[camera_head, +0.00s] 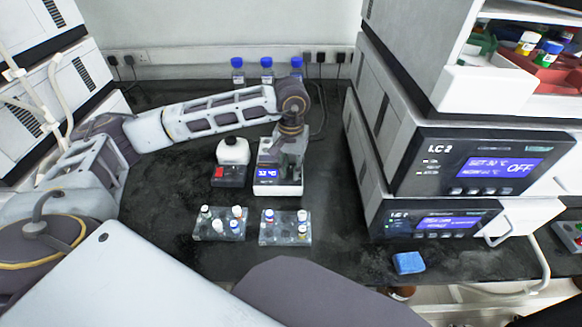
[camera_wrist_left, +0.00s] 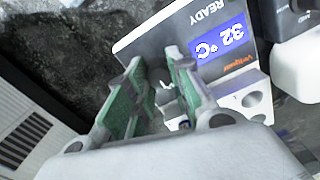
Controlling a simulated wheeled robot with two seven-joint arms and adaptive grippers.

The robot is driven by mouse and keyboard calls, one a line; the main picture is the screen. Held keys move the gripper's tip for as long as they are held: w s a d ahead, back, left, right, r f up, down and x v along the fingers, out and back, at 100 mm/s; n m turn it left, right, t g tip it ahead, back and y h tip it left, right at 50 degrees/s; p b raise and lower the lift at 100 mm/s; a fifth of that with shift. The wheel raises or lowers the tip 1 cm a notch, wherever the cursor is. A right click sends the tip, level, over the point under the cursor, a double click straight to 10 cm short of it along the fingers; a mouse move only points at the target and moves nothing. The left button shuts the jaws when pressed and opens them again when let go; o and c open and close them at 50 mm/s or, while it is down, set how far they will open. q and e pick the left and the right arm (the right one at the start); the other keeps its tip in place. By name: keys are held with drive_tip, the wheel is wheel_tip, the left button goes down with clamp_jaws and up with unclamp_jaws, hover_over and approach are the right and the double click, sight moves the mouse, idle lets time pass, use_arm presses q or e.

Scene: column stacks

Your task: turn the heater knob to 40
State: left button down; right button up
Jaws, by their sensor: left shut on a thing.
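The heater (camera_head: 277,189) is a small white unit with a grey top panel, standing on the dark bench in the middle of the head view. In the left wrist view the heater (camera_wrist_left: 180,35) shows a blue display (camera_wrist_left: 220,42) reading 32 °C and the word READY. My left gripper (camera_head: 287,160) reaches down over the heater from the back. In the wrist view its green-padded fingers (camera_wrist_left: 157,95) are shut around the knob (camera_wrist_left: 160,76), which is mostly hidden between them. My right gripper is not in view.
Two vial racks (camera_head: 220,230) (camera_head: 285,236) lie in front. LC units (camera_head: 480,163) stand right, with a blue sponge (camera_head: 408,263) below. Blue-capped bottles (camera_head: 267,70) line the back.

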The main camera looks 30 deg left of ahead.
sight(291, 169)
use_arm(q)
drive_tip(key=c, duration=1.3)
unclamp_jaws()
drive_tip(key=shift+r, duration=0.1)
wheel_tip(291, 169, up, 12)
drive_tip(key=shift+f, duration=0.1)
